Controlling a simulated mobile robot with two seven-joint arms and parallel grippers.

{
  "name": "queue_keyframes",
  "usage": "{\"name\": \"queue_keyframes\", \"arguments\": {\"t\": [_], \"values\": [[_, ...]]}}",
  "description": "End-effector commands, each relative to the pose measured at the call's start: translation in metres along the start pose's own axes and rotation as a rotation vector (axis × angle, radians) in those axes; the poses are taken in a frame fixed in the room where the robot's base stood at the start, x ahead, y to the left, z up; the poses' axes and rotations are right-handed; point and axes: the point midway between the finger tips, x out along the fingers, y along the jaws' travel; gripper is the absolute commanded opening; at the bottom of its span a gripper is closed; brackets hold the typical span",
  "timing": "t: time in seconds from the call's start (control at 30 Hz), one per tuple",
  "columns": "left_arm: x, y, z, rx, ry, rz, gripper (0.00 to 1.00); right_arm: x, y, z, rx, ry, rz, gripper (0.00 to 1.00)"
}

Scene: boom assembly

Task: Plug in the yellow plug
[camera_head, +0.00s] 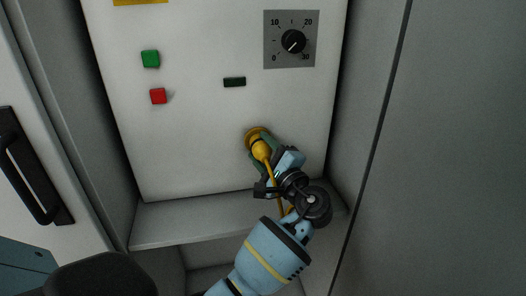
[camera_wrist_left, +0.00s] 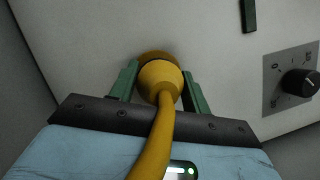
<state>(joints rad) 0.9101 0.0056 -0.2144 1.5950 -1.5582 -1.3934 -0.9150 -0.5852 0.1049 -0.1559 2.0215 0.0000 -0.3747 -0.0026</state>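The yellow plug (camera_head: 261,151) is at the yellow round socket (camera_head: 254,133) on the lower part of the white panel. It also shows in the left wrist view (camera_wrist_left: 160,82), with the socket's rim (camera_wrist_left: 158,57) right behind it; how deep it sits is hidden. My left gripper (camera_head: 258,152) has its green fingers on both sides of the plug, close against it. Its yellow cable (camera_wrist_left: 156,137) runs back over the gripper's palm. My right gripper is not in view.
A grey ledge (camera_head: 190,217) lies below, and cabinet walls close in both sides. A black door handle (camera_head: 32,170) is at the left.

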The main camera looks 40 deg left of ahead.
Motion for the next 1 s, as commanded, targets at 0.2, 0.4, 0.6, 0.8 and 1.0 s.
{"name": "queue_keyframes", "arguments": {"t": [0.2, 0.4, 0.6, 0.8, 1.0], "values": [[0.000, 0.000, 0.000, 0.000, 0.000, 0.000, 0.68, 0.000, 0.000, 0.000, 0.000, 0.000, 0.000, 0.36], [0.000, 0.001, 0.000, 0.001, 0.000, 0.001, 0.68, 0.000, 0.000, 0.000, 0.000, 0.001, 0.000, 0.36], [-0.013, 0.002, -0.002, 0.002, 0.003, 0.002, 0.68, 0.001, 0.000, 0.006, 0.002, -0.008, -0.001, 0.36], [-0.047, 0.002, -0.001, 0.000, 0.003, 0.001, 0.68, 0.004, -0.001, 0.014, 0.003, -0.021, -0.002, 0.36], [-0.071, 0.001, -0.001, 0.001, 0.002, 0.001, 0.68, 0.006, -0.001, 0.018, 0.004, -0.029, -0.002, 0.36]]}}
